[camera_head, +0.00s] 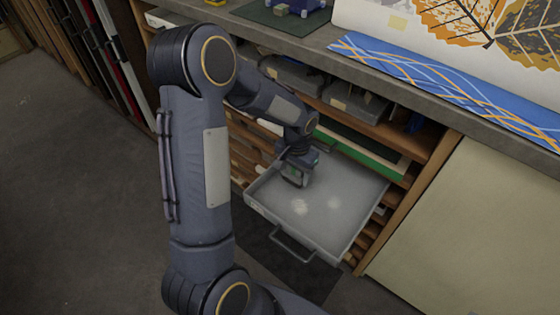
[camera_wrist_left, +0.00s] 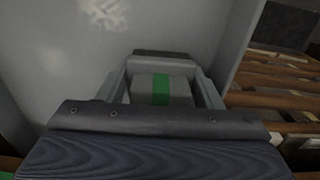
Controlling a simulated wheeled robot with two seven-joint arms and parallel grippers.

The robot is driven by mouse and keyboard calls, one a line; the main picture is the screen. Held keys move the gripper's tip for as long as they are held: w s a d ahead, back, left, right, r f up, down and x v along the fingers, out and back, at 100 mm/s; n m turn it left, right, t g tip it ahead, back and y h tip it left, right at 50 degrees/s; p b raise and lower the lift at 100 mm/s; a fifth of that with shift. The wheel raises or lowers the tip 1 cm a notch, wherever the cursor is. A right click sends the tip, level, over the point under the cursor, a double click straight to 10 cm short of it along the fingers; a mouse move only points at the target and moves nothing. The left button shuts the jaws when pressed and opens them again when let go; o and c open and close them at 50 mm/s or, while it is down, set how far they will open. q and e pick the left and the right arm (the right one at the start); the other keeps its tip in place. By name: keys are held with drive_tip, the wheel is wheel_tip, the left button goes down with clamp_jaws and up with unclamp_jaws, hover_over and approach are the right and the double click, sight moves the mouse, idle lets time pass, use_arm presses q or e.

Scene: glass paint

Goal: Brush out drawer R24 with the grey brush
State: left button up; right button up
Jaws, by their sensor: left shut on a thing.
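The pulled-out drawer (camera_head: 345,232) is a shallow light-grey metal tray with a handle (camera_head: 292,246) on its front. Its label is too small to read. Two pale dust patches (camera_head: 300,206) (camera_head: 334,204) lie on its floor; one also shows in the left wrist view (camera_wrist_left: 104,12). My left gripper (camera_head: 295,176) is inside the drawer, over its back left part. It is shut on the grey brush (camera_wrist_left: 150,87), a grey block with a green band between the fingers. The bristles are hidden, so I cannot tell whether they touch the floor. My right gripper is out of view.
The worktop (camera_head: 300,45) overhangs the shelves above the drawer, with a blue patterned sheet (camera_head: 450,85) along its front. Grey bins (camera_head: 355,103) and a green board (camera_head: 365,150) sit above the drawer. A beige panel (camera_head: 470,230) stands at right. The floor (camera_head: 80,200) at left is clear.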

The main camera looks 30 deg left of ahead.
use_arm(q)
drive_tip(key=r, duration=0.2)
drive_tip(key=r+p, duration=0.1)
drive_tip(key=shift+d+r, duration=0.15)
drive_tip(key=shift+d, duration=0.15)
drive_tip(key=shift+a+r+p, duration=0.1)
drive_tip(key=shift+r+p, duration=0.55)
drive_tip(key=shift+p, duration=0.05)
drive_tip(key=shift+r+p, duration=1.15)
drive_tip(key=shift+r, duration=0.45)
